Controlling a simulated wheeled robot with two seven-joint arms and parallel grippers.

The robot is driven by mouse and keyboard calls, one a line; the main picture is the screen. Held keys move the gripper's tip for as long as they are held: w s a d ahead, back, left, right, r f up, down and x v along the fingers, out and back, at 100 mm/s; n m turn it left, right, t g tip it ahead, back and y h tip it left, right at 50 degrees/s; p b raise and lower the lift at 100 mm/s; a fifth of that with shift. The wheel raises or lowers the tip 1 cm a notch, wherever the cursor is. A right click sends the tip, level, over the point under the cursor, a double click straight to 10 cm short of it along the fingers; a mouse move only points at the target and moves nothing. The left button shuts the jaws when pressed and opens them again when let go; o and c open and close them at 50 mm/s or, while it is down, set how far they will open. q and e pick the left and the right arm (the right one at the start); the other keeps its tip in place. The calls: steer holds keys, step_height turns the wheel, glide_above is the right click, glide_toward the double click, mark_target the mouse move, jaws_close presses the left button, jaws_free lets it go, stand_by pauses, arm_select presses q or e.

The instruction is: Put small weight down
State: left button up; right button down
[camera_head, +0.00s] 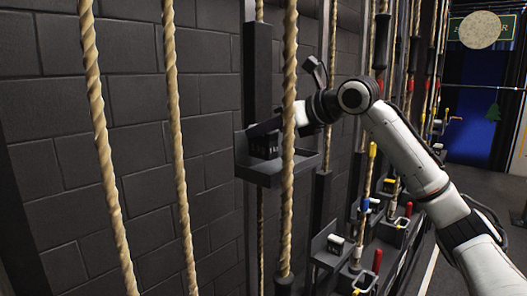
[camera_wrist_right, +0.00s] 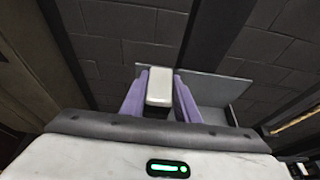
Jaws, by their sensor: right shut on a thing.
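The small weight (camera_wrist_right: 159,86), a block with a pale top and dark lower part, sits between the two purple-looking fingers of my right gripper (camera_wrist_right: 160,103) in the wrist view. The fingers are shut on it. In the head view my right gripper reaches left, behind a rope, to a grey tray (camera_head: 270,178) on the wall. A dark block (camera_head: 264,143) shows in that tray under the fingers; I cannot tell whether it is the held weight or whether it touches the tray floor. The tray's panel (camera_wrist_right: 205,88) shows behind and right of the weight in the wrist view. My left gripper is not in view.
A thick rope (camera_head: 289,190) hangs in front of the tray and the gripper. More ropes (camera_head: 180,170) hang at the left. A lower tray (camera_head: 329,248) holds another pale-topped block. Coloured levers (camera_head: 377,261) line the right. Dark brick wall stands behind.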

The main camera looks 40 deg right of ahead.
mark_target(264, 145)
step_height(264, 145, down, 4)
steer(key=shift+r+b, duration=0.25)
steer(key=shift+b, duration=0.5)
steer(key=c, duration=1.7)
jaws_free()
steer(key=shift+f, duration=0.3)
steer(key=o, duration=0.3)
steer(key=shift+a, duration=0.1)
steer(key=shift+o, duration=0.2)
steer(key=shift+r, duration=0.15)
